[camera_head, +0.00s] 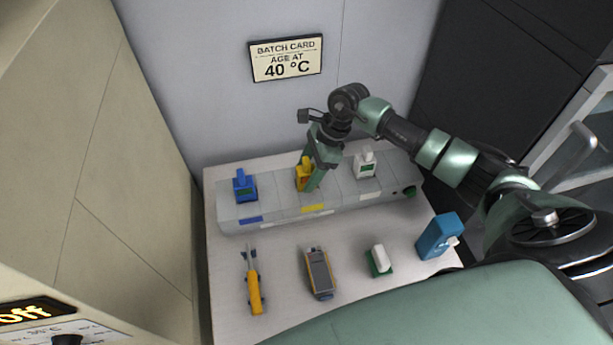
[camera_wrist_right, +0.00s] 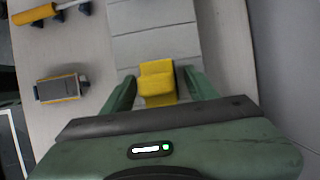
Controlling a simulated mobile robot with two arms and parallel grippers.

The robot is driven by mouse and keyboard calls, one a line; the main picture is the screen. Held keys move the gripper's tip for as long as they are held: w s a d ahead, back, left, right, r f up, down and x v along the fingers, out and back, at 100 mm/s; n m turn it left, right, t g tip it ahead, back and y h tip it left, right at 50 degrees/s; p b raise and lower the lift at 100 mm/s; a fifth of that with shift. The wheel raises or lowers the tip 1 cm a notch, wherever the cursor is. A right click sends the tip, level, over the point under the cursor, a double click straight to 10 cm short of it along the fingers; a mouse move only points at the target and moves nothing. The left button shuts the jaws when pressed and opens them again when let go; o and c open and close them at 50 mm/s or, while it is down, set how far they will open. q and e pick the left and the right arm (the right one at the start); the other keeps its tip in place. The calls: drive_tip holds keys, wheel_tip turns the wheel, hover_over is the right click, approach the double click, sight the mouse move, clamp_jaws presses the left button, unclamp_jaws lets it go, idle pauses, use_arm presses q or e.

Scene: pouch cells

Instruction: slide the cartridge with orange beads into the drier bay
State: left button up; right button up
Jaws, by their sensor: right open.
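A long grey rack (camera_head: 335,201) on the table carries three coloured blocks. A blue block (camera_head: 244,187) is at left, a yellow block (camera_head: 302,173) in the middle and a white block (camera_head: 364,165) at right. I cannot make out orange beads on any block, so I cannot tell which is the cartridge. My right gripper (camera_head: 312,182) is open over the yellow block and partly hides it. In the right wrist view, the yellow block (camera_wrist_right: 157,82) sits between the open fingers (camera_wrist_right: 160,88), with gaps at both sides. My left gripper is not in view.
On the white table (camera_head: 228,290), before the rack, lie a yellow-handled tool (camera_head: 254,292), a grey-and-yellow device (camera_head: 320,273), a white block on a green base (camera_head: 380,260) and a blue box (camera_head: 438,237). A batch card (camera_head: 286,58) reading 40 °C hangs behind.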

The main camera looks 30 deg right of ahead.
drive_tip(key=shift+a+f, duration=0.15)
drive_tip(key=shift+f, duration=0.3)
drive_tip(key=shift+c, duration=0.4)
clamp_jaws()
drive_tip(key=shift+r, duration=0.15)
